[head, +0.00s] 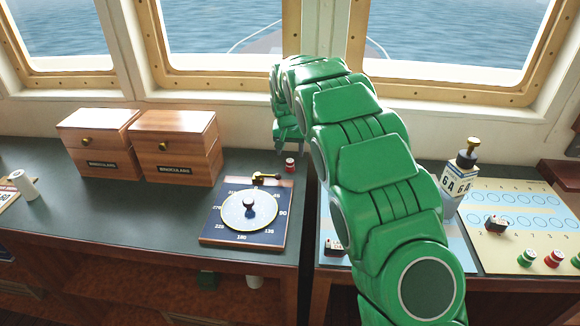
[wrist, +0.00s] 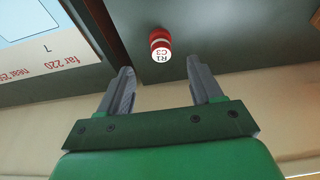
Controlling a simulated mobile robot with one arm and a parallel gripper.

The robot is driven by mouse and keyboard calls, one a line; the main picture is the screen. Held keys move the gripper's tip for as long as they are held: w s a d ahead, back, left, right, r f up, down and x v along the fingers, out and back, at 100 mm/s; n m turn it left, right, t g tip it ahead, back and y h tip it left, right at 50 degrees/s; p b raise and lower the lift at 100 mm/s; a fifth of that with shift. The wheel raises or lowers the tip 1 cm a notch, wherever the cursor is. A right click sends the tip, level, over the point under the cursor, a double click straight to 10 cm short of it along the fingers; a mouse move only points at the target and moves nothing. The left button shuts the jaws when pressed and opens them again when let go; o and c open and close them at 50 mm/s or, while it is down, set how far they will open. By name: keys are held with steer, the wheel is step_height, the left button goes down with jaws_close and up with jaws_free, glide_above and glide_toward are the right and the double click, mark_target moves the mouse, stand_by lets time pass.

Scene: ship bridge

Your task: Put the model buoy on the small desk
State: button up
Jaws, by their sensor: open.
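A small red piece with a white band and a white top lettered "R1 C3" (wrist: 160,44) stands on the dark green counter (wrist: 225,35). It also shows in the head view (head: 290,165), and I take it for the model buoy. My gripper (wrist: 160,78) is open and empty, with the piece just past its fingertips and apart from them. In the head view my gripper (head: 289,143) is above and behind the piece, partly hidden by my green arm. A lower desk (head: 400,283) stands to the right; I cannot tell if it is the small desk.
A blue compass-dial board (head: 215,235) lies in front of the piece. Two wooden binoculars boxes (head: 175,150) stand left. The right desk holds a cream board (head: 530,215), red (head: 554,258) and green (head: 527,257) pieces, and a dark-capped bottle (head: 458,185). Windows rise behind the counter.

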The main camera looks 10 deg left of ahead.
mark_target(290, 161)
steer(key=shift+x, duration=3.55)
steer(key=shift+s+a, duration=0.1)
steer(key=c, duration=1.2)
